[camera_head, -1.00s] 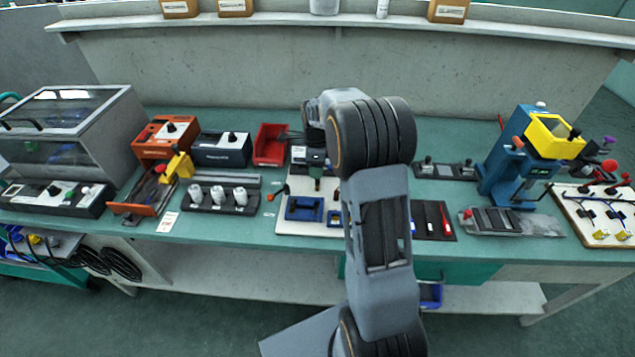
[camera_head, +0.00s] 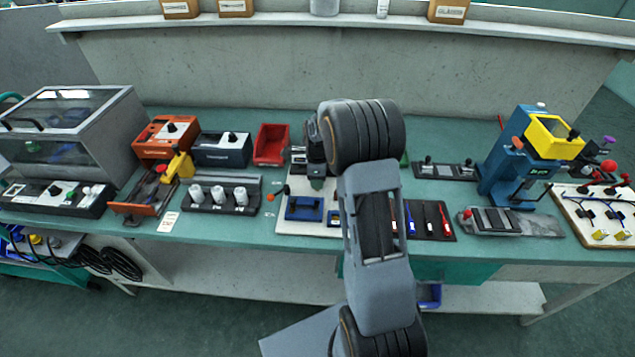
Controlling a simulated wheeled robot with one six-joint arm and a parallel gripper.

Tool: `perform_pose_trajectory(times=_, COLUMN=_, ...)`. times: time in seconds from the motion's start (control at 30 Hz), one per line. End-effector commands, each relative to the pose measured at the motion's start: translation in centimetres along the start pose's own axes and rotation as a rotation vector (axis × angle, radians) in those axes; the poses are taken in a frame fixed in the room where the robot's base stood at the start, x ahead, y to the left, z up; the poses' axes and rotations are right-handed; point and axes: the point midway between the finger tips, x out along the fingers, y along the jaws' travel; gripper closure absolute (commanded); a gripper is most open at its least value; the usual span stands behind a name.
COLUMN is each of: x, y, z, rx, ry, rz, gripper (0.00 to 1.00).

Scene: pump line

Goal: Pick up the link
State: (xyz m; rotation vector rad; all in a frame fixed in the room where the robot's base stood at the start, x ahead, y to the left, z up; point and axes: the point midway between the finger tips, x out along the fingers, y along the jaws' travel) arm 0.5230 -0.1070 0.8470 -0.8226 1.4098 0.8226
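I cannot pick out the link for certain in the head view; it may be hidden behind my arm or too small to tell. My arm stands in the middle of the picture, in front of the bench.
A red bin (camera_head: 271,145) stands behind the board. White cylinders in a dark rack (camera_head: 220,207) are to the left. A dark tool tray (camera_head: 441,232) and a blue press (camera_head: 507,160) are to the right. A shelf (camera_head: 330,22) runs along the back wall.

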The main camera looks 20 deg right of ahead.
Motion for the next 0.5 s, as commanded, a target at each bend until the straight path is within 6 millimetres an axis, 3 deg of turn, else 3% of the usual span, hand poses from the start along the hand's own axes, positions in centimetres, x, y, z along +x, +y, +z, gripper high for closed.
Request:
perform_pose_trajectory(times=0.33, x=-0.03, y=-0.01, z=0.01, rx=0.0, ry=0.0, rz=0.0, gripper=0.99)
perform_pose_trajectory(times=0.5, x=-0.04, y=-0.01, z=0.01, rx=0.0, ry=0.0, rz=0.0, gripper=1.0)
